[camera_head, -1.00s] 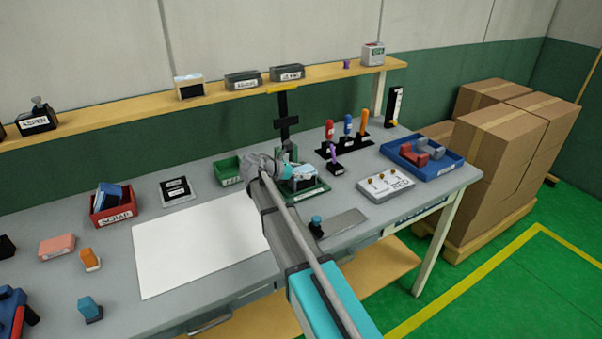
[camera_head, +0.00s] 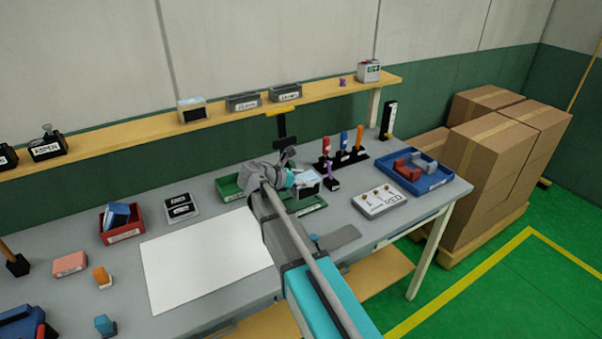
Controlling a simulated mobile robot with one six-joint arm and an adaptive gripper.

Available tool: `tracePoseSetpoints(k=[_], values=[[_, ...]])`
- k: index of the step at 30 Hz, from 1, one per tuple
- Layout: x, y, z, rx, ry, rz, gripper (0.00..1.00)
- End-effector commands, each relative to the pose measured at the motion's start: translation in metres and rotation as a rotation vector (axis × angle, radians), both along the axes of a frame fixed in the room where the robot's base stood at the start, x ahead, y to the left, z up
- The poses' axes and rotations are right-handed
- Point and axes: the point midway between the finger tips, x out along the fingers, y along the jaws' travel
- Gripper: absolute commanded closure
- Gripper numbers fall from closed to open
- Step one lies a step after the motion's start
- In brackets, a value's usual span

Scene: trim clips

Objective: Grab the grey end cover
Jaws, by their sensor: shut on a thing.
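My gripper (camera_head: 294,179), with teal parts, is at the middle of the bench, partly hidden behind my own wrist. It is shut on a dark box-shaped piece (camera_head: 308,186) with a pale top, at the green fixture (camera_head: 314,208). I cannot tell whether this piece touches the fixture. A grey piece (camera_head: 428,161) lies in the blue tray (camera_head: 433,184) at the right, beside red pieces (camera_head: 402,167). I cannot tell for sure which grey part is the end cover.
A black rack (camera_head: 351,157) with upright coloured tools stands behind my gripper. A white labelled board (camera_head: 380,201) lies to its right, and a green bin (camera_head: 229,187) to its left. The white sheet (camera_head: 205,262) is clear. A shelf (camera_head: 130,137) runs along the back.

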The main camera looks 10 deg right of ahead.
Motion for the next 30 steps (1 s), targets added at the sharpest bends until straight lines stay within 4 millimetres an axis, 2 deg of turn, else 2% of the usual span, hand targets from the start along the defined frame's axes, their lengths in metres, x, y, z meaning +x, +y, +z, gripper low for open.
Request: tracePoseSetpoints(k=[1,3,12,18,30], values=[[-0.018,-0.001,0.010,0.000,0.000,0.001,0.78],[-0.031,-0.002,0.015,0.000,0.000,0.001,0.78],[-0.067,-0.002,0.030,0.000,0.000,0.000,0.78],[-0.075,-0.002,0.032,0.000,0.000,0.000,0.78],[-0.075,-0.002,0.032,0.000,0.000,0.000,0.78]])
